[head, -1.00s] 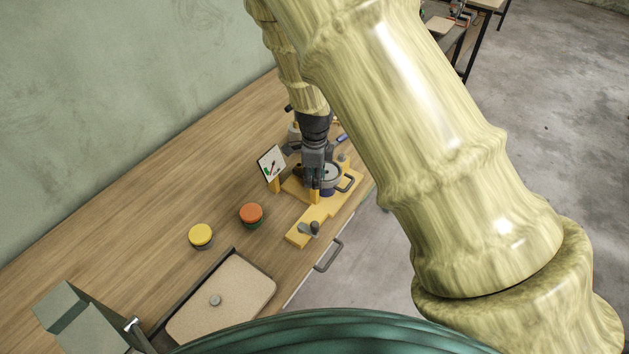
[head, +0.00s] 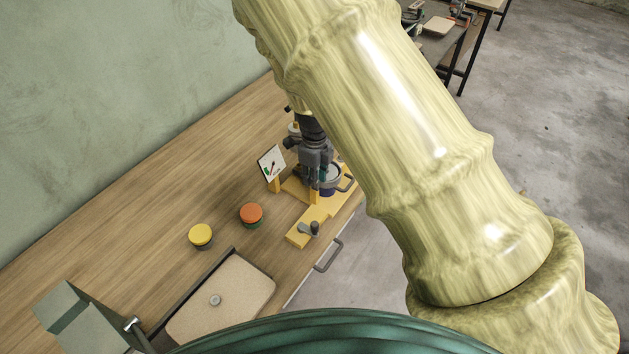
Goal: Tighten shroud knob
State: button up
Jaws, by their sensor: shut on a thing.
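My gripper (head: 314,187) points down at the yellow fixture (head: 305,229) on the wooden bench. Its fingers are closed together at the top of a yellow upright, beside a round grey metal cup (head: 331,173) with a dark blue lower part. The fingers hide what they grip; it is small and sits where the shroud knob would be, but its shape and how tight it is cannot be seen.
A tilted card with a gauge picture (head: 271,163) stands left of the fixture. An orange-topped button (head: 251,213) and a yellow-topped button (head: 200,235) sit on the bench (head: 130,220). The left bench is clear.

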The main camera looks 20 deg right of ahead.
jog(key=o, duration=0.7)
jog(key=shift+m, duration=0.3)
